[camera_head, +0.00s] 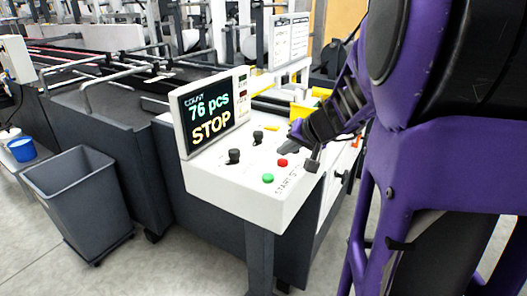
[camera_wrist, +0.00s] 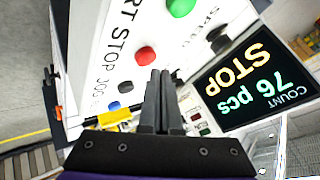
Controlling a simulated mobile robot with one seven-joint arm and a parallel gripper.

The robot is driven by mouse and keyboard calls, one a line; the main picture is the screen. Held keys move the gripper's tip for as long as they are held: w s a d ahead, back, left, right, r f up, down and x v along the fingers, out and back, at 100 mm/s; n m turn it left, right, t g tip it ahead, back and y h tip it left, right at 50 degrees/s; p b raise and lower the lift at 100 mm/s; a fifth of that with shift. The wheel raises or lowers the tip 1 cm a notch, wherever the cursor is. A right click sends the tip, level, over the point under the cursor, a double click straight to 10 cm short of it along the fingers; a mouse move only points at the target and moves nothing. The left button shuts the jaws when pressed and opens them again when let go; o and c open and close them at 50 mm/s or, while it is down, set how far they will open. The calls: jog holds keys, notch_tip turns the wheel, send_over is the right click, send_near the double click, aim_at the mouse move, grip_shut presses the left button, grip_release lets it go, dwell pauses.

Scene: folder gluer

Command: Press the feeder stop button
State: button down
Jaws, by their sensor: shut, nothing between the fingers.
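The red button (camera_head: 282,162) sits on the sloped white console panel (camera_head: 225,180), beside the green button (camera_head: 267,178). In the wrist view the red button (camera_wrist: 145,56) lies by the printed word STOP, with the green button (camera_wrist: 180,6) above it. My gripper (camera_wrist: 160,73) is shut and empty; its fingertips show just below the red button in the wrist picture. A small gap shows there between tips and button in the picture; contact is not visible. In the head view my dark gripper (camera_head: 298,132) is over the panel, up and right of the red button.
A display (camera_head: 209,112) reading "76 pcs" and "STOP" stands at the panel's back left. Black knobs (camera_head: 234,156) rise in front of it. A grey bin (camera_head: 75,195) stands on the floor at left.

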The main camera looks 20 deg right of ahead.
aim_at(285, 163)
jog(key=shift+r, duration=0.1)
jog(key=shift+r+p, duration=1.65)
jog(key=shift+r, duration=0.85)
